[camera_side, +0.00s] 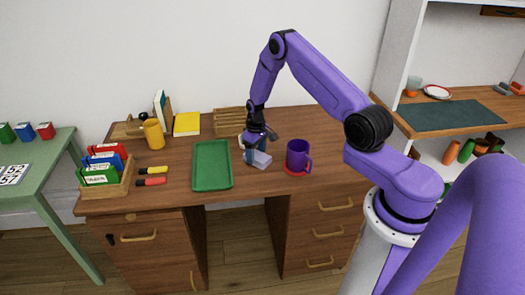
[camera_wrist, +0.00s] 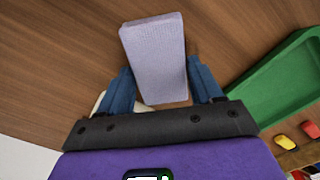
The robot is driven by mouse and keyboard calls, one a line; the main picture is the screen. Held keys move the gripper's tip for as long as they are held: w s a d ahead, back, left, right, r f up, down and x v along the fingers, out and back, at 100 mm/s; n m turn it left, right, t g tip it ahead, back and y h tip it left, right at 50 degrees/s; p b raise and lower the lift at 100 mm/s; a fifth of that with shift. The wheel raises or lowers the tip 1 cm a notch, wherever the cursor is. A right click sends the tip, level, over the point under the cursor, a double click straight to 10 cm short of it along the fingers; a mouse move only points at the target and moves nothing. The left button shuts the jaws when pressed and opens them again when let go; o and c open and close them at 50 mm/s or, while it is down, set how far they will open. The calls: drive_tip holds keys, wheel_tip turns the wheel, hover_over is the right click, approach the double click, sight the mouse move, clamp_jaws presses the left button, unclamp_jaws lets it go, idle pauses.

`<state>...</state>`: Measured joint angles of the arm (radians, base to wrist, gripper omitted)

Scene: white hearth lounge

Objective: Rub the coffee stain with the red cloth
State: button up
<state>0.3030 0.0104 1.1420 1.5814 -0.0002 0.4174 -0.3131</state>
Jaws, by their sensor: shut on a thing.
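My gripper (camera_side: 257,150) is shut on a pale lavender-grey block (camera_side: 261,160), over the brown desk to the right of the green tray. In the wrist view the block (camera_wrist: 155,55) sits between the two blue fingers of the gripper (camera_wrist: 163,85) and sticks out beyond them. I cannot tell whether it touches the desk. I see no red cloth that I can name surely; a flat red piece (camera_side: 296,172) lies under the purple mug (camera_side: 298,154). No coffee stain shows clearly in either view.
The green tray (camera_side: 200,183) lies left of my gripper; it also shows in the wrist view (camera_wrist: 270,88). A slatted wooden rack (camera_side: 229,121) is behind.

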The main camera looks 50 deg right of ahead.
sight(266, 154)
drive_tip(key=shift+w+a, duration=1.65)
drive_tip(key=shift+s+d, duration=2.8)
drive_tip(key=shift+d, duration=0.05)
drive_tip(key=shift+s+d+r, duration=0.1)
drive_tip(key=shift+d+r, duration=0.05)
drive_tip(key=shift+r, duration=3.9)
